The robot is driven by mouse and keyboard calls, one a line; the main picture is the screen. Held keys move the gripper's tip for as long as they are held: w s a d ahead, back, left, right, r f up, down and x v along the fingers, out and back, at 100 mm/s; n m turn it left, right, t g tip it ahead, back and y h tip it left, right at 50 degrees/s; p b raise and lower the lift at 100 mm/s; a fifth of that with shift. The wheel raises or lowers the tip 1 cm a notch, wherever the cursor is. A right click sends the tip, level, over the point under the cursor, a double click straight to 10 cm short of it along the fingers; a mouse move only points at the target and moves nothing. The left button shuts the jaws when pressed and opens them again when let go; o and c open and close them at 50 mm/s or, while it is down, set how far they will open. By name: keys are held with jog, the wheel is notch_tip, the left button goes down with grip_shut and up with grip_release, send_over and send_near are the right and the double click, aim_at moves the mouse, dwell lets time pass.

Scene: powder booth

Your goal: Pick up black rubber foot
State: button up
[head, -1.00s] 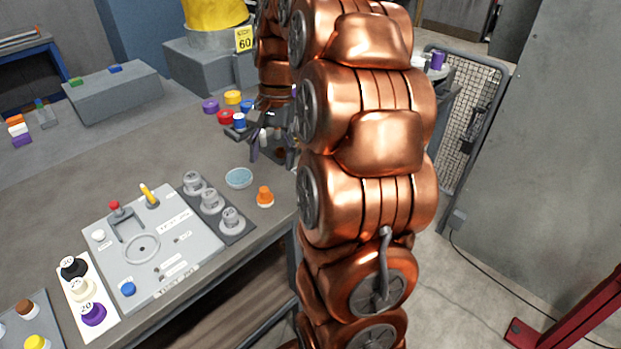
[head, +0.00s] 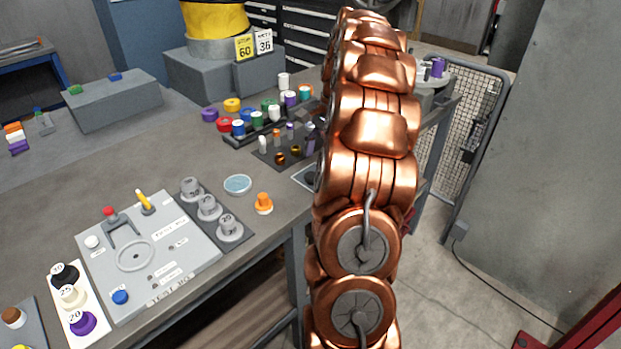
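I cannot make out a black rubber foot with certainty. A black round piece (head: 64,273) with a light label stands on a white strip at the lower left, beside a cream and a purple one. A dark mat (head: 268,158) at the back right of the bench holds several small upright pegs and brass-coloured pieces. A small grey tray (head: 303,177) lies at the bench's right edge, partly covered by my copper arm. My gripper is hidden behind my arm, so its state and anything in it do not show.
A grey panel (head: 200,262) with a red knob and a yellow lever lies on the bench. A blue dish (head: 237,184) and an orange knob (head: 264,203) are near the front edge. Coloured spools (head: 231,104) stand behind. A mesh gate (head: 470,125) is at right.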

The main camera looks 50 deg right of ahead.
aim_at(312, 175)
jog(key=shift+w+a+p+x, duration=0.2)
jog(key=shift+p+x, duration=0.2)
jog(key=shift+x, duration=0.75)
jog(key=shift+w+a+p+x, duration=0.15)
jog(key=shift+p+x, duration=0.25)
jog(key=shift+x, duration=0.8)
jog(key=shift+f, duration=0.35)
jog(key=c, duration=1.1)
jog(key=shift+o, duration=0.2)
jog(key=shift+r, duration=0.1)
